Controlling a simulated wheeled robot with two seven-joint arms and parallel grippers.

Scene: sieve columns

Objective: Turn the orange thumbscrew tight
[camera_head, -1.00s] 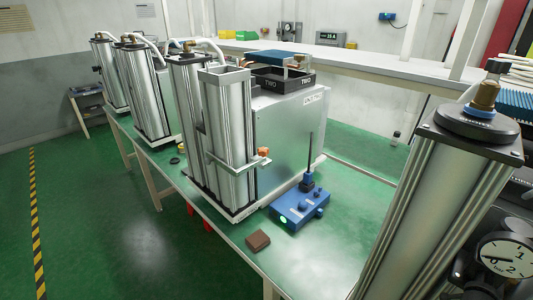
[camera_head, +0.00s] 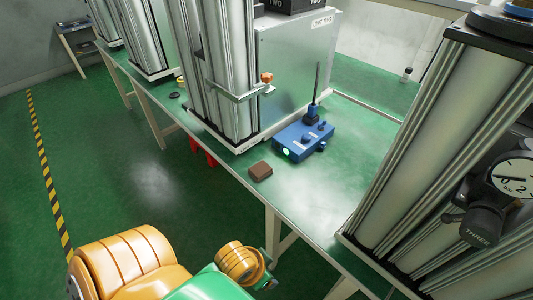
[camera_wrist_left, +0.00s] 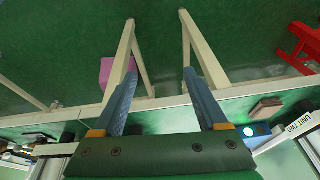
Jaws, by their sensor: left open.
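The orange thumbscrew (camera_head: 267,77) sits at the right end of a metal clamp bar (camera_head: 238,92) across the front of a tall silver column (camera_head: 232,50), beside a grey cabinet. I cannot tell how tight it is. My left arm, orange and green, comes in at the bottom of the head view, low and apart from the thumbscrew. In the left wrist view my left gripper (camera_wrist_left: 160,88) has its two blue-grey fingers spread with nothing held between them. The thumbscrew is not discernible in the wrist view. My right gripper is not in view.
A blue device (camera_head: 303,140) with a green light and upright rod stands on the green bench (camera_head: 350,155), near a brown block (camera_head: 260,171). Another large column with a gauge (camera_head: 513,177) stands at the right. A pink box (camera_wrist_left: 108,73) shows in the wrist view.

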